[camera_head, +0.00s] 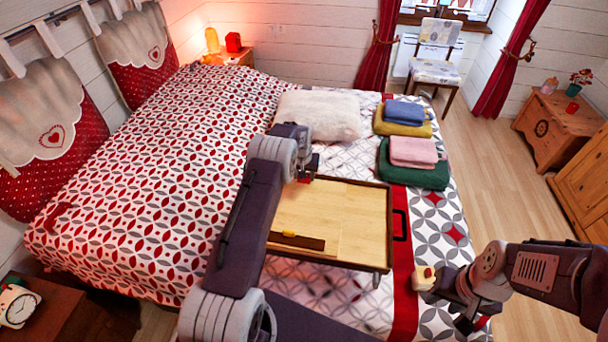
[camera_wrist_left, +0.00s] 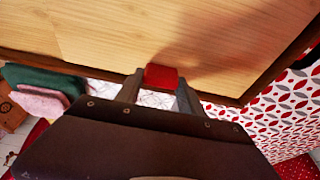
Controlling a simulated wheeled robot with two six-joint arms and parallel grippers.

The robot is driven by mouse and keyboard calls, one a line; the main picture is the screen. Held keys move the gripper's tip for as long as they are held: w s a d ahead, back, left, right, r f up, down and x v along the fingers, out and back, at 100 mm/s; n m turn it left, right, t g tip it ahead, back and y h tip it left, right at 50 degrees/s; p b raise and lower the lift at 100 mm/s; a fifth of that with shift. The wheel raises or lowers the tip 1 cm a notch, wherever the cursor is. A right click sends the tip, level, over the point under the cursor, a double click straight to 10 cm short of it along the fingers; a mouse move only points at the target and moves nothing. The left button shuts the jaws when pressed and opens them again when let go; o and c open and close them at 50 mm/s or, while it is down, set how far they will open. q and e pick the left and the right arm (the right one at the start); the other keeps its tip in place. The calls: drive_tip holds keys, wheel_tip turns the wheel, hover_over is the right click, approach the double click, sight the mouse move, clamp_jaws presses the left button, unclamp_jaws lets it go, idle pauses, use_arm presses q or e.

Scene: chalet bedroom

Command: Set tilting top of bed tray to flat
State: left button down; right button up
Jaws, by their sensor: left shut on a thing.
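The bed tray (camera_head: 365,215) lies on the bed, with a pale wooden surface and a dark rim. My left gripper (camera_head: 305,176) is at the tray's far edge. In the left wrist view its fingers (camera_wrist_left: 160,88) are shut on a red tab (camera_wrist_left: 161,77) at the wood's edge. My right gripper (camera_head: 466,322) is low at the right, away from the tray; its jaws are unclear.
A white pillow (camera_head: 318,115) lies behind the tray. Folded towels, green (camera_head: 413,174), pink (camera_head: 413,151), yellow (camera_head: 402,126) and blue (camera_head: 404,112), lie to its right. A small cream object with red (camera_head: 424,277) is beside my right arm. Open floor (camera_head: 515,180) lies right of the bed.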

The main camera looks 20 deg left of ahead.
use_arm(q)
drive_tip(key=shift+s+f, duration=0.1)
drive_tip(key=shift+f, duration=0.15)
drive_tip(key=c, duration=0.7)
unclamp_jaws()
drive_tip(key=shift+w+f, duration=0.1)
drive_tip(key=shift+w, duration=0.1)
drive_tip(key=v, duration=0.9)
drive_tip(key=shift+w+b, duration=0.1)
drive_tip(key=shift+b, duration=0.3)
